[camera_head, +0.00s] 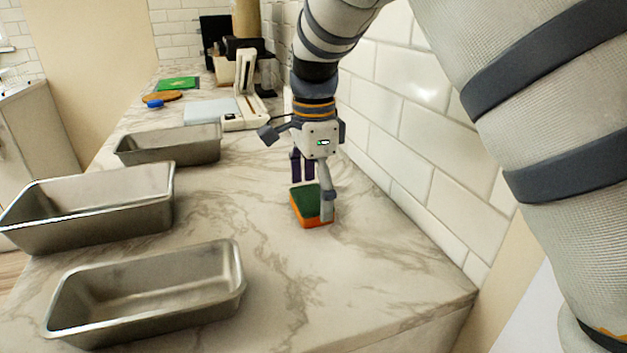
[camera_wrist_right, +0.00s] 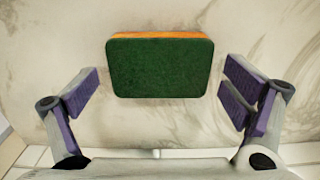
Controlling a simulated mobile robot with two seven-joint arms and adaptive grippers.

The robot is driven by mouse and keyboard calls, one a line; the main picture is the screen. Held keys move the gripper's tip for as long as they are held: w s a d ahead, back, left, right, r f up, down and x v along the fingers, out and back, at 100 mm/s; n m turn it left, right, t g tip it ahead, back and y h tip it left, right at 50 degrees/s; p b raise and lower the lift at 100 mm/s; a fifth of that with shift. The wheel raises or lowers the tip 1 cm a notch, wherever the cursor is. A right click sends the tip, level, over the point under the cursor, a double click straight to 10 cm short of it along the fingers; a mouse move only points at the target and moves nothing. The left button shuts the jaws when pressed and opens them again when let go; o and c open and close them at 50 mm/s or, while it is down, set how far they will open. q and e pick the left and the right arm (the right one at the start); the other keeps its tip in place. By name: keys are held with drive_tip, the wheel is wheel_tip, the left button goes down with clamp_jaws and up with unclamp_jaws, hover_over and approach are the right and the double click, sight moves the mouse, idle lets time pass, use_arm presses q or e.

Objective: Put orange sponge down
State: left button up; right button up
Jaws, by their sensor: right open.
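The orange sponge (camera_head: 311,206) has a dark green top and an orange lower layer. It lies flat on the marble counter near the tiled wall. In the right wrist view the sponge (camera_wrist_right: 160,67) shows its green face, with an orange strip along the top edge. My right gripper (camera_head: 312,185) is over the sponge in the head view, one finger overlapping its right end. In the right wrist view my right gripper (camera_wrist_right: 160,95) is open, its purple pads apart on either side with a gap to the sponge. My left gripper is not in view.
Several metal loaf pans stand on the left: a near one (camera_head: 150,292), a middle one (camera_head: 90,207) and a far one (camera_head: 170,144). A white appliance (camera_head: 245,95) is farther back. The white tiled wall (camera_head: 400,130) is close on the right. The counter (camera_head: 330,285) in front is clear.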

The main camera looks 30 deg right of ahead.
sight(313, 197)
wheel_tip(313, 197, up, 12)
drive_tip(key=shift+f, duration=0.2)
idle(0.4)
